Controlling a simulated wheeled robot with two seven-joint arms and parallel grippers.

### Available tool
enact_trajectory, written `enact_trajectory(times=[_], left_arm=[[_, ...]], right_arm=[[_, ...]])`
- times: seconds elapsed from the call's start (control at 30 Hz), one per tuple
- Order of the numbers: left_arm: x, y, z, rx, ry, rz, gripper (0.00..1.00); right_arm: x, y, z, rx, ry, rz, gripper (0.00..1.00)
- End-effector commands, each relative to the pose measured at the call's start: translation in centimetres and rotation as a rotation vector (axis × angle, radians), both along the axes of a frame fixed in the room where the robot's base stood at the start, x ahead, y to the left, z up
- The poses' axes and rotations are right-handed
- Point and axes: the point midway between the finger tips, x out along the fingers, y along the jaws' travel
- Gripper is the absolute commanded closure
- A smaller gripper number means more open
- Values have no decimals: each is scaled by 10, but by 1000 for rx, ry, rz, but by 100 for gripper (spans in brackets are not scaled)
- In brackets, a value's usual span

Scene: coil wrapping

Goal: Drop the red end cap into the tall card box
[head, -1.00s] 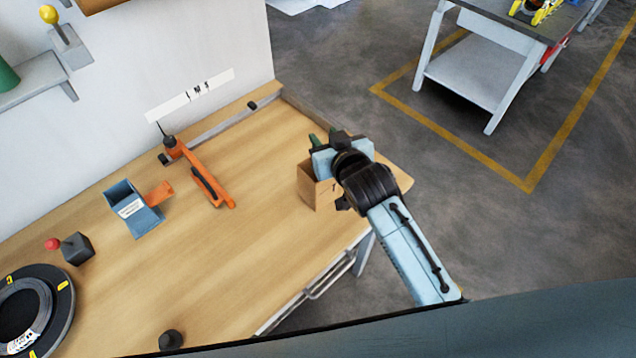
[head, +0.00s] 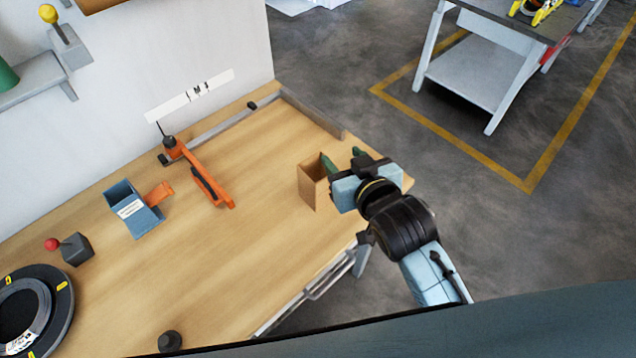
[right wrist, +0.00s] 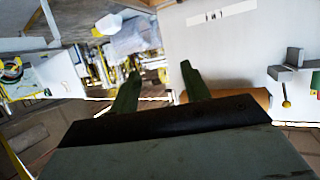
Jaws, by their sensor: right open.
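The tall card box (head: 309,187) stands at the right end of the wooden workbench in the head view, its top open. My right gripper (head: 343,158) is at the box's right and upper side, with its two green fingers spread apart beside the box's top. In the right wrist view the same gripper (right wrist: 160,70) shows its fingers apart with nothing held between them. I see no red end cap in either view; the inside of the box is mostly hidden from here. My left gripper is not in view.
An orange lever tool (head: 200,175), a blue dispenser (head: 130,208), a grey block with a red knob (head: 77,248) and a black ring (head: 60,318) are on the bench (head: 235,250). The bench's middle is clear. A grey cart (head: 478,70) stands beyond on the floor.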

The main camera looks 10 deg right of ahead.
Motion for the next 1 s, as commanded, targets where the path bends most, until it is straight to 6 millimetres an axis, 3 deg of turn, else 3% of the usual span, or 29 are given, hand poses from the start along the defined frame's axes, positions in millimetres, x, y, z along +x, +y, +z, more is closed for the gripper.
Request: enact_trajectory(times=[0.1, 0.3, 0.8, 0.93, 1.0], left_arm=[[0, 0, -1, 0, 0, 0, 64], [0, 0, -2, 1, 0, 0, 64], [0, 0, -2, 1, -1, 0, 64], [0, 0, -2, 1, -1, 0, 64], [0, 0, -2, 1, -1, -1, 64]], right_arm=[[-18, -3, 6, 0, 1, 1, 54], [-33, -6, 12, -1, 1, 0, 54], [-35, -7, 13, -1, 1, 0, 54], [-42, -15, 2, -15, 58, -13, 54], [-55, -26, -13, -37, 146, -30, 54]])
